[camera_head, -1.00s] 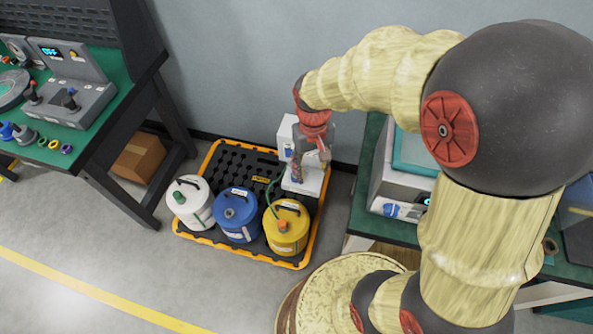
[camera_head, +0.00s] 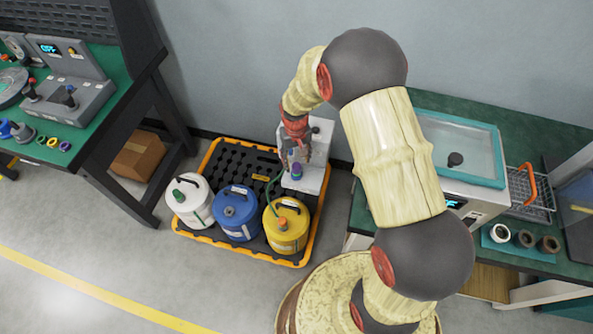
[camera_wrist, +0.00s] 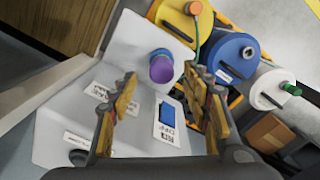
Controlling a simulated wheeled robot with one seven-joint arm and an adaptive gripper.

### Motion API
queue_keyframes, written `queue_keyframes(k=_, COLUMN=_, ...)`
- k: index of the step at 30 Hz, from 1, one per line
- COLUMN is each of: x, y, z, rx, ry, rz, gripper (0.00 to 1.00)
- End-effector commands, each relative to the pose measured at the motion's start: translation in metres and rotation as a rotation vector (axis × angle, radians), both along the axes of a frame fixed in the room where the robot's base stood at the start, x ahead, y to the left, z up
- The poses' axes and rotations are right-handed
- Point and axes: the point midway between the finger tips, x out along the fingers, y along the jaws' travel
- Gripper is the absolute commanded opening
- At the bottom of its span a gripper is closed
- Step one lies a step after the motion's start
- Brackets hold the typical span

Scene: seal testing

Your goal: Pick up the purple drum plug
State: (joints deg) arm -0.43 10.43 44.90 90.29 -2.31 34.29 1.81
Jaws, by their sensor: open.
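The purple drum plug (camera_wrist: 161,69) sits on the white machine (camera_wrist: 135,52), with a blue part behind it, in the wrist view. It also shows in the head view (camera_head: 296,171) on the low white ledge of that machine (camera_head: 315,180). My gripper (camera_wrist: 161,84) is open and empty in the wrist view, one finger on either side of the line to the plug, which looks apart from both fingers. In the head view my gripper (camera_head: 292,152) hangs just above and behind the plug and partly hides the machine.
White (camera_head: 190,203), blue (camera_head: 236,215) and yellow (camera_head: 286,228) drums stand in a row on the orange-edged spill pallet (camera_head: 184,235). A green hose runs to the yellow drum. Green benches stand left (camera_head: 98,133) and right (camera_head: 425,103). Floor at the front left is clear.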

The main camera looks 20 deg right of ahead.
Motion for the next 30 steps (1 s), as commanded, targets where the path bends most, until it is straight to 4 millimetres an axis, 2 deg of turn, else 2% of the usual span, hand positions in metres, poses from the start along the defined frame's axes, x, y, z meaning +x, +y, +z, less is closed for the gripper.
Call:
queue_keyframes(k=6, x=0.000, y=0.002, z=-0.035, rx=0.000, ry=0.004, rz=0.000, gripper=0.48)
queue_keyframes(k=9, x=0.000, y=0.002, z=-0.044, rx=0.000, ry=0.003, rz=0.000, gripper=0.48)
queue_keyframes(k=16, x=0.000, y=0.002, z=-0.043, rx=0.000, ry=0.001, rz=0.000, gripper=0.48)
queue_keyframes(k=30, x=0.000, y=0.002, z=-0.043, rx=0.000, ry=0.002, rz=0.000, gripper=0.21)
